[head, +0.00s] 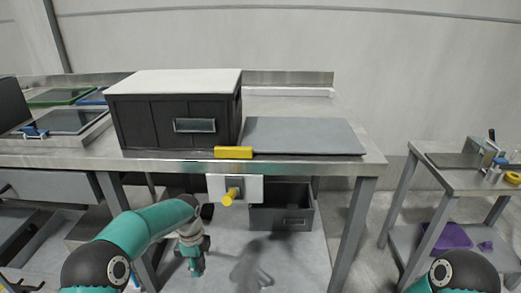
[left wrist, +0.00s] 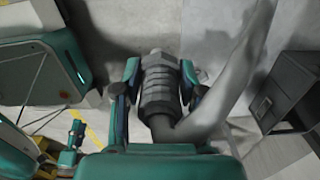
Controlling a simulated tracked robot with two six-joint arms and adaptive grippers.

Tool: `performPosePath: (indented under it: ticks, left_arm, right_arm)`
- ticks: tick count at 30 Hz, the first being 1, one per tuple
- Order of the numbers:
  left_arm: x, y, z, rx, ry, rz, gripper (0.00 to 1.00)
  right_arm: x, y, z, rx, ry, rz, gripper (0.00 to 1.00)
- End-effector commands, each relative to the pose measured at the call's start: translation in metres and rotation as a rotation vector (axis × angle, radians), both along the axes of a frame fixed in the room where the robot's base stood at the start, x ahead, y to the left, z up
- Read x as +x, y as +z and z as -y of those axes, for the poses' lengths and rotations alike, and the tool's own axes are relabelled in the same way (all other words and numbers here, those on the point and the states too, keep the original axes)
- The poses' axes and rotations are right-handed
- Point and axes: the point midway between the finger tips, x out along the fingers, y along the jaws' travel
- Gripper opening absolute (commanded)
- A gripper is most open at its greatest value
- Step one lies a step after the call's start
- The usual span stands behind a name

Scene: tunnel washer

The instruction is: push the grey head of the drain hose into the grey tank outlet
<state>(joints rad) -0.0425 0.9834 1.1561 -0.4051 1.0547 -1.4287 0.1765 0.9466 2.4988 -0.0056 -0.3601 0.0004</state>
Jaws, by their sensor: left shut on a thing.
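The grey ribbed head (left wrist: 160,88) of the drain hose sits between the two fingers of my left gripper (left wrist: 160,72) in the left wrist view. The fingers are shut on its sides, and its narrower pale tip points away from the wrist. A smooth light-grey length, seemingly the hose (left wrist: 215,95), runs from behind the head toward the upper right. In the head view my left gripper (head: 195,266) hangs low in front of the bench, pointing down; the hose head cannot be made out there. I cannot identify the grey tank outlet in either view. My right gripper is out of view.
A steel bench (head: 375,162) carries a dark box (head: 150,122) and a grey panel (head: 303,136). Below its edge are a yellow knob (head: 231,196) and an open dark bin (head: 283,217). A side table (head: 470,178) stands right. Floor between the tables looks clear.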

Motion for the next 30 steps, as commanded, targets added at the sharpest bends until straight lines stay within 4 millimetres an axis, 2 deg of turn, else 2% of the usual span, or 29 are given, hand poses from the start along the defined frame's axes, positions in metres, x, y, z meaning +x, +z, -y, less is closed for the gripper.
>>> performPosePath:
  ticks: [3, 10, 18, 26, 27, 30]
  left_arm:
    - [-0.004, 0.021, -0.005, -0.001, 0.256, 0.003, 0.03]
    - [-0.016, 0.045, -0.012, 0.000, 0.764, 0.002, 0.03]
    - [-0.034, 0.047, -0.013, 0.001, 1.301, 0.000, 0.03]
    - [-0.041, 0.047, -0.013, 0.001, 1.701, 0.001, 0.03]
    - [-0.043, 0.067, -0.013, 0.001, 1.691, 0.002, 0.03]
    - [-0.047, 0.086, -0.014, 0.002, 1.688, 0.003, 0.03]
  right_arm:
    - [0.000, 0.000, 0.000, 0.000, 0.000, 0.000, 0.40]
    - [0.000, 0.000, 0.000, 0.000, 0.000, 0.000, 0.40]
    - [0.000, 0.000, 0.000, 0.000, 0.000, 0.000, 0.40]
    - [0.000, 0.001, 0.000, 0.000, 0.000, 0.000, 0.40]
    - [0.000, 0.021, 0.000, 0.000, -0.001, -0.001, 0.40]
    - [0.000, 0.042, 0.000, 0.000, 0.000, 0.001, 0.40]
